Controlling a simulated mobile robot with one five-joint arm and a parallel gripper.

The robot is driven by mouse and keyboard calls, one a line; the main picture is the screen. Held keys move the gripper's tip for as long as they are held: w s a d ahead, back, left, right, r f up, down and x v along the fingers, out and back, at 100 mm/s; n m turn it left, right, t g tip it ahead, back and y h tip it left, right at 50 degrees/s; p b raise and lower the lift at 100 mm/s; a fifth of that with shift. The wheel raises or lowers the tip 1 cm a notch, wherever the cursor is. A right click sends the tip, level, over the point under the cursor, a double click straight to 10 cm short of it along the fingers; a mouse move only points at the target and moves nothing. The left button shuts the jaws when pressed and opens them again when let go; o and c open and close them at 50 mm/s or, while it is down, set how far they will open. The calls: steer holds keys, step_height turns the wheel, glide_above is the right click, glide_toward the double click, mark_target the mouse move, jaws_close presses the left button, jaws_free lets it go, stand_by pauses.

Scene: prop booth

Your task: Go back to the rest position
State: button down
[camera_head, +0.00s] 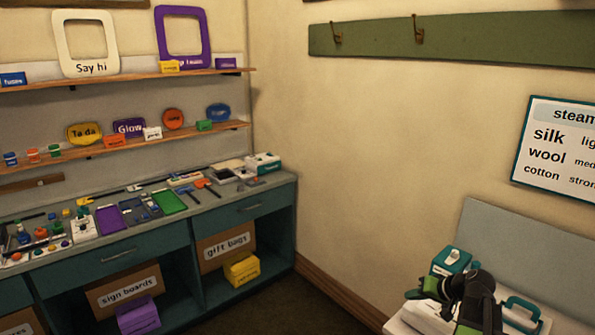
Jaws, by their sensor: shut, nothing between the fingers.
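My arm shows at the lower right, black and olive green, in front of a pale-topped table. My gripper (448,288) is at its dark end, small and partly lost against the things behind it. It is shut and holds nothing. It overlaps a teal box with a pale knob (452,259) in the picture; I cannot tell whether they touch.
A teal handled item (522,314) lies right of my arm on the table (402,327). A steam chart (560,150) and green hook rail (450,42) are on the wall. A cluttered counter (275,184) stands left, under shelves of signs. Dark floor lies between.

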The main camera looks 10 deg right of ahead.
steer(key=a+f+n+g, duration=0.2)
steer(key=a+n, duration=0.1)
steer(key=a, duration=1.1)
steer(key=a+f+n+g, duration=0.2)
steer(key=a+g, duration=0.1)
steer(key=a, duration=1.1)
steer(key=s+a+f+n+g+h, duration=0.1)
steer(key=s+a+f+g, duration=0.1)
steer(key=s+a, duration=0.35)
steer(key=s+d+m+h, duration=0.1)
steer(key=s+d+m+g+h, duration=0.1)
steer(key=d, duration=0.1)
steer(key=shift+s+d+f+h, duration=0.25)
steer(key=shift+s+f+h, duration=0.15)
